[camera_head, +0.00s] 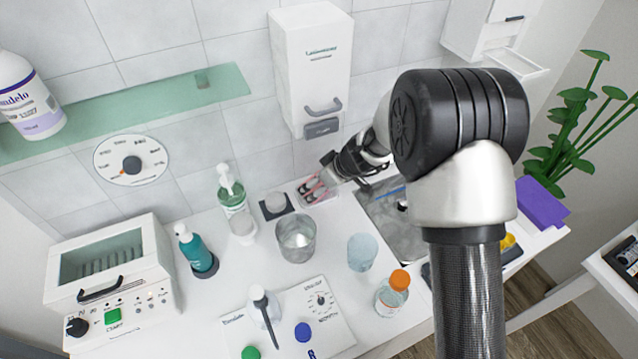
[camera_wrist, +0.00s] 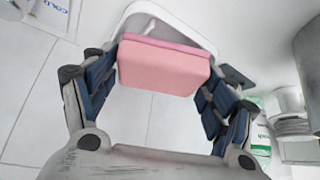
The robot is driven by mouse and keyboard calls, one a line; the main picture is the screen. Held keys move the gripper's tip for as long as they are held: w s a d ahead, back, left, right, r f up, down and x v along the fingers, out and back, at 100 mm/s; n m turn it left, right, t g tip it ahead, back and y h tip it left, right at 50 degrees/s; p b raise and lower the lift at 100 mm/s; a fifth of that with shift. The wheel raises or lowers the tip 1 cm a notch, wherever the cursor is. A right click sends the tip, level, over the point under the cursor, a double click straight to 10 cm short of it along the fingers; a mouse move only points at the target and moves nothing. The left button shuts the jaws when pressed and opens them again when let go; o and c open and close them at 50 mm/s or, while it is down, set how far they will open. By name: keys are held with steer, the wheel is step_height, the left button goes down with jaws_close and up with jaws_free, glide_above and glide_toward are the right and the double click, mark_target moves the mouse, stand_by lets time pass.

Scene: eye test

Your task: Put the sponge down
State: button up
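A pink sponge (camera_wrist: 165,69) sits between the two fingers of my gripper (camera_wrist: 160,88) in the wrist view. The fingers reach its left and right sides and appear shut on it. Behind it is a white tray (camera_wrist: 203,38) with a raised rim; the sponge covers part of it. Whether the sponge touches the tray is unclear. In the head view my gripper (camera_head: 326,180) is low at the back of the counter, over the small tray (camera_head: 325,199), where bits of pink show beside the dark fingers.
A wall dispenser (camera_head: 312,70) hangs above. A grey sink-like basin (camera_head: 395,222) lies to the right, partly behind my arm.

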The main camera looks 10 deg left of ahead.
steer(key=shift+o, duration=1.4)
steer(key=shift+r, duration=0.1)
steer(key=shift+r+p, duration=0.55)
steer(key=shift+p, duration=0.45)
steer(key=p+v, duration=0.2)
steer(key=v, duration=1)
steer(key=s+d+r+m, duration=0.2)
steer(key=s+d+r, duration=0.3)
steer(key=r, duration=0.5)
steer(key=s+d+r+m+h, duration=0.2)
steer(key=s+d, duration=0.3)
steer(key=s, duration=0.3)
steer(key=s+d+r+m+h, duration=0.2)
steer(key=s+d+r+m, duration=0.1)
steer(key=s+d, duration=0.3)
steer(key=s+d+r+m+t+h, duration=0.1)
steer(key=s+d+m, duration=0.4)
steer(key=s, duration=0.5)
steer(key=shift+s+d+r+h, duration=0.2)
steer(key=shift+r+h, duration=0.2)
steer(key=shift+r, duration=0.25)
steer(key=shift+c, duration=0.3)
